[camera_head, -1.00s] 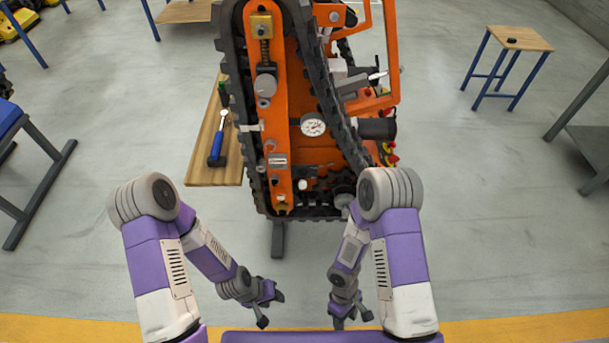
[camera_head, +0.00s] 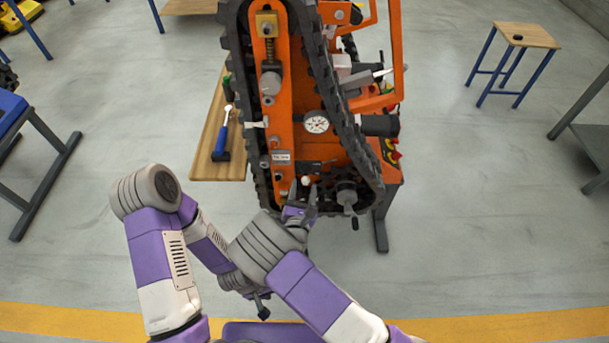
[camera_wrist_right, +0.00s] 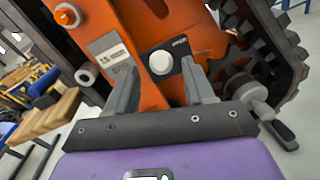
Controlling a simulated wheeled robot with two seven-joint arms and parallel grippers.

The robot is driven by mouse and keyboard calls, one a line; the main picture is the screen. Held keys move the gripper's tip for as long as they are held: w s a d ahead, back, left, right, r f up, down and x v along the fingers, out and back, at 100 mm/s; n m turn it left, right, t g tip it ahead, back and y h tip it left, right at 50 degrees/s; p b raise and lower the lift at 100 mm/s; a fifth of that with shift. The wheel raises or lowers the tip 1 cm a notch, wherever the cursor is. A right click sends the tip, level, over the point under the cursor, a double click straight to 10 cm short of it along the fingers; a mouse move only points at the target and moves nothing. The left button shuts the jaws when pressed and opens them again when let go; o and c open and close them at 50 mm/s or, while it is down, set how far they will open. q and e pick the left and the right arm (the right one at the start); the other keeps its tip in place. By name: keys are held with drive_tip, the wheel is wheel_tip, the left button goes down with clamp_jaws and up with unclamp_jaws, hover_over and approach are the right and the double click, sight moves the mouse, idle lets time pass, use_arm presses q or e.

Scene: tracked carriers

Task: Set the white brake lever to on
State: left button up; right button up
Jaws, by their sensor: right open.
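The white brake lever shows as a round white knob (camera_wrist_right: 160,63) on a dark plate on the orange machine side in the right wrist view. In the head view the knob (camera_head: 305,180) is small, low on the machine. My right gripper (camera_head: 302,190) is at the machine's lower end, close to the knob. In the right wrist view its fingers (camera_wrist_right: 160,78) are apart, one to each side of the knob, with no grip on it visible. The lever's shaft is hidden behind the knob. My left gripper (camera_head: 262,308) hangs low, partly covered by my right arm; its opening is unclear.
Black track (camera_head: 345,130) runs close beside the lever. A grey-white round handle (camera_wrist_right: 250,91) sticks out to its right. A pressure gauge (camera_head: 316,122) sits above. A wooden bench (camera_head: 205,172) with a blue-handled tool (camera_head: 222,140) stands left.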

sight(307, 175)
drive_tip(key=w, duration=0.4)
drive_tip(key=w+d+b, duration=0.1)
drive_tip(key=shift+w, duration=0.4)
clamp_jaws()
